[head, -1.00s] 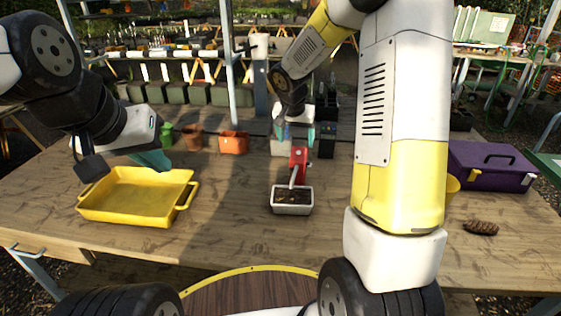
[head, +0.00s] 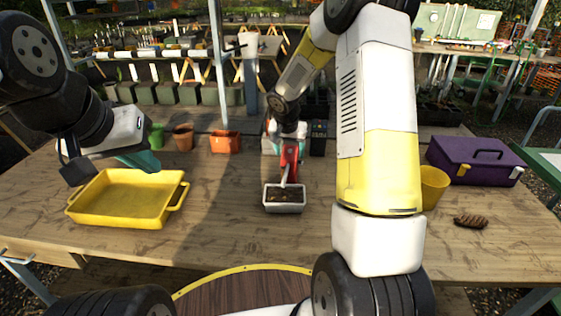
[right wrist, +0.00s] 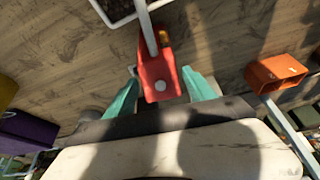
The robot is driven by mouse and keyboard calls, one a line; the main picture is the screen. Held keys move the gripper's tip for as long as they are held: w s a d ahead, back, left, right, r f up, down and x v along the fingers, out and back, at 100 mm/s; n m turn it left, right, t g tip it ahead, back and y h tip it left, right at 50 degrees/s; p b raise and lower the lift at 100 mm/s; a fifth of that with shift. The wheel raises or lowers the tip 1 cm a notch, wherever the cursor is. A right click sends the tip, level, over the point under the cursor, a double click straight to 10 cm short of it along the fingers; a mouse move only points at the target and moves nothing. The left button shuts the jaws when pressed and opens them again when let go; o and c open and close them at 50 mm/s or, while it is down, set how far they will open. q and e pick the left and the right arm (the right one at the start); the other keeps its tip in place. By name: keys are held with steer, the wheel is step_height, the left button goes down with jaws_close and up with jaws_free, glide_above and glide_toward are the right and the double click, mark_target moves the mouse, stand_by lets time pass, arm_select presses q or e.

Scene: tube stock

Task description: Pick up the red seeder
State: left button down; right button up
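The red seeder (head: 290,157) stands tilted, with its pale spout reaching down to the white soil-filled tray (head: 284,208). My right gripper (head: 287,140) is at the seeder's upper end. In the right wrist view the seeder's red body (right wrist: 157,72) lies between the two teal fingertips (right wrist: 162,79), with a narrow gap at the sides. The fingers look open around it. My left gripper (head: 142,162) hangs above the back edge of the yellow tray, holding nothing visible. Its fingers overlap, so their opening is unclear.
The yellow tray (head: 75,213) is at left. Green, brown and orange pots (head: 226,142) line the back. A yellow pot (head: 433,187), purple toolbox (head: 470,160) and pinecone (head: 471,221) lie at right. The table between the trays is clear.

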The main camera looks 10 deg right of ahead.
jaws_close()
steer(key=shift+r, duration=0.15)
